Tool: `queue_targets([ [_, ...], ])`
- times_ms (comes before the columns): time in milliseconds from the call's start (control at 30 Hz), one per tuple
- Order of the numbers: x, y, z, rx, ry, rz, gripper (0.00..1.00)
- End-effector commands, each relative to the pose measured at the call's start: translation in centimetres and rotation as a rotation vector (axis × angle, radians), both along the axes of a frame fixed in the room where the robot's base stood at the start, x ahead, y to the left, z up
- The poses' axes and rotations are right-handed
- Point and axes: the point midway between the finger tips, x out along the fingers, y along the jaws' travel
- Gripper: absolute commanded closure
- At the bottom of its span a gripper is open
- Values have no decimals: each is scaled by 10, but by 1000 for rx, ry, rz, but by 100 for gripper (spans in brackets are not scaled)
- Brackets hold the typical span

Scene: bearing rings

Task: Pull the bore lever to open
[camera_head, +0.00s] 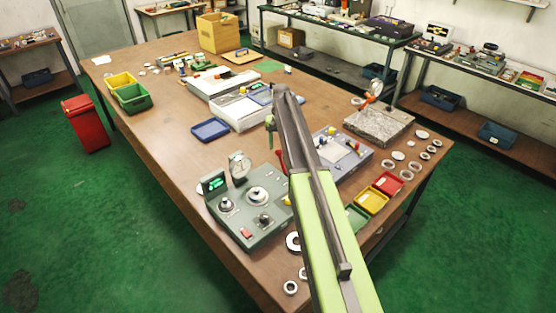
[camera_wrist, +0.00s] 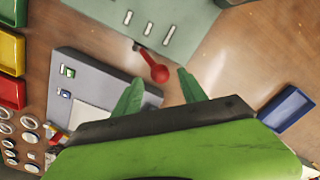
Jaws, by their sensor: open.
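The bore lever is a red arm with a round red knob (camera_wrist: 158,73). It sticks out from the edge of the grey-green gauge station (camera_wrist: 170,22) in the wrist view. In the head view a bit of red lever (camera_head: 281,157) shows beside my arm, behind the station (camera_head: 245,228) with its dial and green display. My gripper (camera_wrist: 160,92) is open and empty. Its green fingertips point at the knob, which lies just beyond and between them, apparently untouched. In the head view my gripper (camera_head: 269,129) is partly hidden by my arm.
A grey device (camera_head: 345,155) lies beside the lever; a blue tray (camera_wrist: 287,108) is on the other side. Red, yellow and green bins (camera_head: 372,200) and several bearing rings (camera_head: 408,174) line the bench's right edge. Bare wood lies left of the station.

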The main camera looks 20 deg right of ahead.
Motion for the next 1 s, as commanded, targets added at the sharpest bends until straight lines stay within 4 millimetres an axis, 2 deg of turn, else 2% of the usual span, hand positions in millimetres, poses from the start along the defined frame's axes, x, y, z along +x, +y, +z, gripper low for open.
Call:
queue_targets([
  [33, 0, 0, -17, 0, 0, 0, 51],
  [100, 0, 1, -24, 0, 0, 0, 51],
  [433, 1, 2, -23, 0, 0, 1, 52],
  [800, 1, 2, -24, 0, 0, 2, 100],
  [1000, 1, 2, -24, 0, 0, 2, 100],
])
